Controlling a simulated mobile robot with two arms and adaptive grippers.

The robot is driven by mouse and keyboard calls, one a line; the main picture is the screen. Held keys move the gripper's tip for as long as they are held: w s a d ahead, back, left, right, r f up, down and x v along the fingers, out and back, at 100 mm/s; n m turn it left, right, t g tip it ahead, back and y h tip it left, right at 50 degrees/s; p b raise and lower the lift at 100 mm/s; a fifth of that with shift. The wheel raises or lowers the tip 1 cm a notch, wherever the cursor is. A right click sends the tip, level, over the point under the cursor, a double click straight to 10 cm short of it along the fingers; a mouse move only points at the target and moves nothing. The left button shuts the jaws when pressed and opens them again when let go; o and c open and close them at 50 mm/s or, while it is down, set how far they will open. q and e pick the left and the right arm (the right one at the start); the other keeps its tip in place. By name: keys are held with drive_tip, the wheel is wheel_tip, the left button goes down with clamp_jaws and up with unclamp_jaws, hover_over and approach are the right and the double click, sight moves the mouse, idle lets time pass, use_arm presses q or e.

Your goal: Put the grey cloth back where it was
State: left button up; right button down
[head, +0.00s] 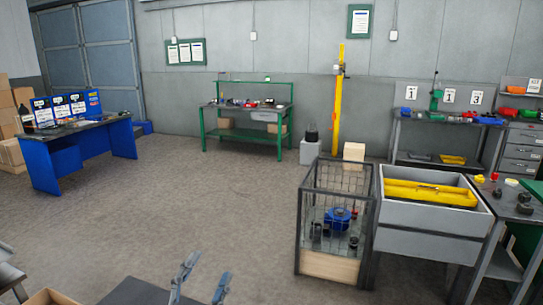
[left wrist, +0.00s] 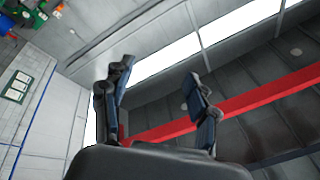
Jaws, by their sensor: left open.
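I cannot make out a grey cloth for certain in either view. My left gripper (head: 204,279) shows at the bottom edge of the head view, its two blue-grey fingers spread apart with nothing between them. In the left wrist view the same gripper (left wrist: 160,80) is open and empty, with the wall, ceiling and a red beam behind it. It is far from the benches. My right gripper is in neither view.
A blue desk (head: 75,146) stands left and a green workbench (head: 243,139) at the back. A wire cage (head: 335,192), a grey bin (head: 430,210) with yellow contents and a dark-topped table (head: 510,208) stand right. The middle floor (head: 200,200) is clear.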

use_arm(q)
drive_tip(key=s+a+f+n+g+y, duration=0.2)
drive_tip(key=a+f+n+g+y, duration=0.2)
drive_tip(key=a+f+n+y, duration=0.5)
drive_tip(key=s+f+n+g+h, duration=0.25)
drive_tip(key=s+f+g, duration=1.05)
drive_tip(key=s+f, duration=0.8)
drive_tip(key=s+f+g+b, duration=0.1)
drive_tip(key=s+f+b, duration=0.15)
drive_tip(key=f, duration=1.25)
drive_tip(key=s+f+b, duration=0.1)
drive_tip(key=f+b, duration=0.2)
drive_tip(key=f, duration=1.3)
drive_tip(key=s+a+f+b, duration=0.1)
drive_tip(key=s+f+b, duration=0.1)
drive_tip(key=s+f, duration=0.6)
drive_tip(key=s+a+f+m+g+b, duration=0.1)
drive_tip(key=s+f+b, duration=0.1)
drive_tip(key=s+f, duration=0.6)
wheel_tip(320, 180, down, 4)
drive_tip(key=shift+s+a+f+g+b, duration=0.15)
drive_tip(key=shift+a+f+g+b, duration=0.1)
drive_tip(key=shift+a+g+b, duration=0.05)
